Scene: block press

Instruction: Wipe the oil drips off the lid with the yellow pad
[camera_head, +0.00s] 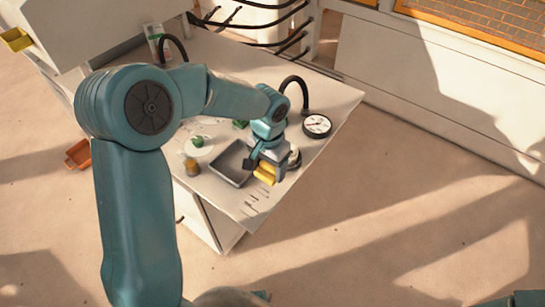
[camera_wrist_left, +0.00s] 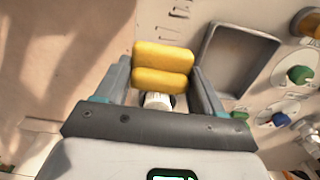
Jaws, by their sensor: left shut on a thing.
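My left gripper (camera_head: 268,163) is over the bench, just right of the grey tray. It is shut on the yellow pad (camera_head: 265,173). In the left wrist view the pad (camera_wrist_left: 163,68) shows as two yellow rolls side by side between the fingers of the gripper (camera_wrist_left: 160,80). A whitish round piece (camera_wrist_left: 158,101) shows behind the pad, mostly hidden. In the head view a round pale thing with a dark rim (camera_head: 294,157) sits just right of the gripper, partly covered. I cannot tell whether it is the lid. No oil drips can be made out. My right gripper is not seen.
The grey tray (camera_head: 219,162) lies close left of the gripper. Left of it are a green knob-like piece (camera_head: 197,141) on a white disc and an amber piece (camera_head: 192,168). A dial gauge (camera_head: 317,125) stands at the right edge. Small marks (camera_head: 254,198) lie near the front corner.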

